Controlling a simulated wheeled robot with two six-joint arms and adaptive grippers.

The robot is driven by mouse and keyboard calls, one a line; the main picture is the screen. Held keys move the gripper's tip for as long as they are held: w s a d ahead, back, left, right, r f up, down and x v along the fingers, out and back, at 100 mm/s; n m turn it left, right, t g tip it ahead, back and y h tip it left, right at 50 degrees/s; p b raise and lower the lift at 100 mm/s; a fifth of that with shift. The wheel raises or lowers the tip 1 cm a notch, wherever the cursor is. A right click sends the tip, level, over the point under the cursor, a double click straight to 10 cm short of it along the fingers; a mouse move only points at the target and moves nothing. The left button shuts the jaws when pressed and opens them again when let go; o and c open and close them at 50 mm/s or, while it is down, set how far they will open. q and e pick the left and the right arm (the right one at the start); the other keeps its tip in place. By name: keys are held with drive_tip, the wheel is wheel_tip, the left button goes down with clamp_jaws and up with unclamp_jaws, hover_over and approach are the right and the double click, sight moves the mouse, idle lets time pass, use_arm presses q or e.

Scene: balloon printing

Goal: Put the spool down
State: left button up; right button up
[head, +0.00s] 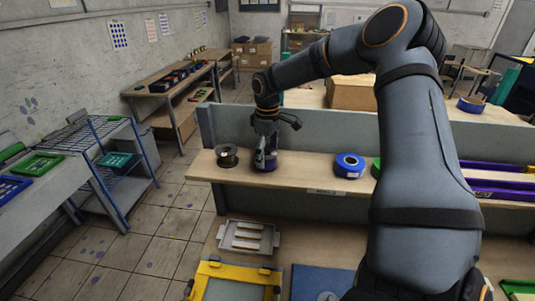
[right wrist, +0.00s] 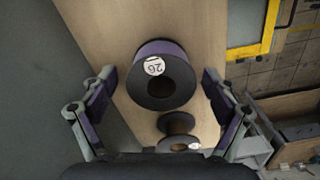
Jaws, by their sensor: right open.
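A dark spool with purple filament and a round white "26" label (right wrist: 162,78) lies flat on the wooden shelf (head: 308,178), near its left end. In the head view the purple spool (head: 266,165) is partly hidden by my right gripper (head: 268,150), which is directly above it. In the right wrist view my right gripper's fingers are spread to either side of the spool, with gaps between them and it. The right gripper is open and holds nothing. My left gripper is not in view.
A dark, nearly bare spool (head: 227,155) stands close to the left of the purple one. A blue spool (head: 350,165) sits farther right on the shelf, with free shelf between. A grey back panel (head: 235,125) rises behind. A grey tray (head: 248,238) and yellow frame (head: 235,270) lie below.

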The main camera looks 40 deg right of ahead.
drive_tip(key=shift+r, duration=0.4)
wheel_tip(320, 180, up, 12)
drive_tip(key=shift+f, duration=0.2)
drive_tip(key=shift+a+f, duration=0.1)
